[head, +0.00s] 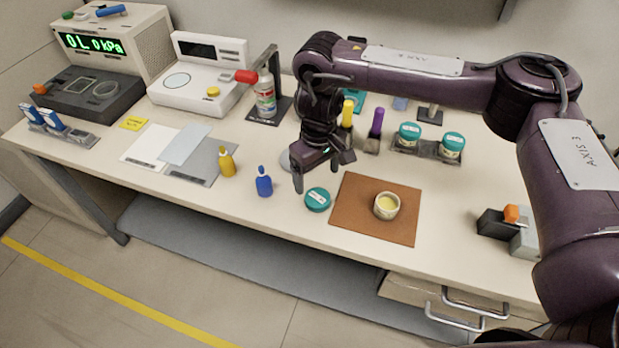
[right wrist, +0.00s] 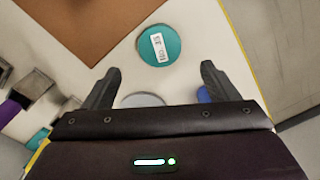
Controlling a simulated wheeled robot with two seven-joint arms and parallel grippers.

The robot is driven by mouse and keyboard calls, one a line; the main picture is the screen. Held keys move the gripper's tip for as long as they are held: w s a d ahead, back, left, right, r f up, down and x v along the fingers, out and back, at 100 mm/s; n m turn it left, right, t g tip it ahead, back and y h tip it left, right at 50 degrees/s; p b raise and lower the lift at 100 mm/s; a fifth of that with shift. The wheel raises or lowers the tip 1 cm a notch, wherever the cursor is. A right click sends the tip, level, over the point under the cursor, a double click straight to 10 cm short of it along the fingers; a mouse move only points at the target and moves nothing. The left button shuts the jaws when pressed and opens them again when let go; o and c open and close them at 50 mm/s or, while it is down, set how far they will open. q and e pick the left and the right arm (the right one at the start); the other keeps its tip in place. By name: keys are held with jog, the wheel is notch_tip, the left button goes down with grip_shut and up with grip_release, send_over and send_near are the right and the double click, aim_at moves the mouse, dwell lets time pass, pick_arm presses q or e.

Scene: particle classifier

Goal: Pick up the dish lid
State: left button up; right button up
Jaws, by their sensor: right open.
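The dish lid, a round teal lid with a white label (head: 317,199), lies flat on the table just left of the brown mat (head: 352,225). It also shows in the right wrist view (right wrist: 158,46), beyond the open fingers. My right gripper (head: 322,171) is open and empty, pointing down above the table, a little behind the lid and apart from it. An open cream dish with yellow contents (head: 387,212) stands on the mat. My left gripper is in neither view.
A blue bottle (head: 264,184) and a yellow bottle (head: 227,163) stand left of the lid. A pale grey disc (head: 286,161) is partly hidden behind my gripper. Two teal-lidded jars (head: 452,145) stand in a rack at the back right. The table's front edge is near the lid.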

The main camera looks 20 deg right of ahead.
aim_at(317, 197)
jog(key=shift+w+d, duration=0.1)
jog(key=shift+w, duration=0.25)
jog(key=shift+f, duration=0.35)
jog(key=f, duration=0.1)
jog(key=s+f+b, duration=0.1)
jog(key=shift+f, duration=0.35)
notch_tip(317, 197, down, 3)
jog(key=shift+s+r+b, duration=0.1)
jog(key=shift+b, duration=0.2)
jog(key=shift+f, duration=0.5)
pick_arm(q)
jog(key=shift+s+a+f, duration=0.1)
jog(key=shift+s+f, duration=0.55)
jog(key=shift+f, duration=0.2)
pick_arm(e)
jog(key=c, duration=1.1)
